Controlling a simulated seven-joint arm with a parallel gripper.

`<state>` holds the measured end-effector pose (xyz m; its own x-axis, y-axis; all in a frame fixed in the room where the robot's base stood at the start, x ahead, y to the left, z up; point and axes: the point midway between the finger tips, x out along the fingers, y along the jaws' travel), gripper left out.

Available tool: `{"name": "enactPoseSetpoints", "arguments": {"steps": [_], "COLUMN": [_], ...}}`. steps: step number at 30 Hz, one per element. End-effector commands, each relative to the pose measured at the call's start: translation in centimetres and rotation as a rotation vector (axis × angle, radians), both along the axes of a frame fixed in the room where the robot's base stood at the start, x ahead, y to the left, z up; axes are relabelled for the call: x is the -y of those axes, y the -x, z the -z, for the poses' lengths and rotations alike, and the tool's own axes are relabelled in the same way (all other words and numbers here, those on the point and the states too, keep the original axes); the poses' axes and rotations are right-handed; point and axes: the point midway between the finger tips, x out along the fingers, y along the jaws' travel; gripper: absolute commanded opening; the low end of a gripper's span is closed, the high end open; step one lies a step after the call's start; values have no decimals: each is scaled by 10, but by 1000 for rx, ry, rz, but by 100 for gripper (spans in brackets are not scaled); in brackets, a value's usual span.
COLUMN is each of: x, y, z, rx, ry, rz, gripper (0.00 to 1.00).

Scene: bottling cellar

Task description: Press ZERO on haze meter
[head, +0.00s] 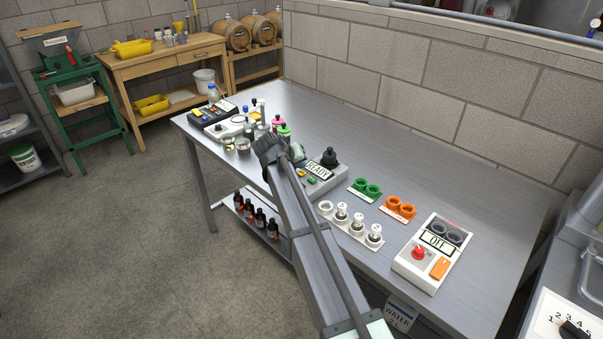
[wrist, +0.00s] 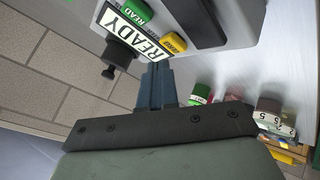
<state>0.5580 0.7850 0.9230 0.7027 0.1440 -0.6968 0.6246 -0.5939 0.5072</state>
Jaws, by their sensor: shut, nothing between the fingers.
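The haze meter (head: 324,189) stands on the steel bench and its screen (head: 319,170) reads READY. It has a yellow button (head: 301,173) and a green button (head: 312,181) on its front part, and a black knob-topped part behind. In the wrist view the yellow ZERO button (wrist: 174,43) and the green READ button (wrist: 137,12) lie beside the screen (wrist: 128,34). My gripper (wrist: 158,66) is shut and empty, its tips close to the meter near the yellow button. I cannot tell whether they touch. In the head view my arm hides the fingertips.
A block wall runs behind.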

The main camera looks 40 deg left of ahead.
Motion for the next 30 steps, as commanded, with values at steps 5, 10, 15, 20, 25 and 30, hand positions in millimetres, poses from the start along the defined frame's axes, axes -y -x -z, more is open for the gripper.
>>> {"name": "enactPoseSetpoints", "arguments": {"steps": [5, 10, 15, 20, 25, 30], "x": [0, 0, 0, 0, 0, 0], "y": [0, 0, 0, 0, 0, 0], "z": [0, 0, 4, 8, 8, 9], "rx": [0, 0, 0, 0, 0, 0], "ry": [0, 0, 0, 0, 0, 0], "rz": [0, 0, 0, 0, 0, 0], "gripper": [0, 0, 0, 0, 0, 0]}}
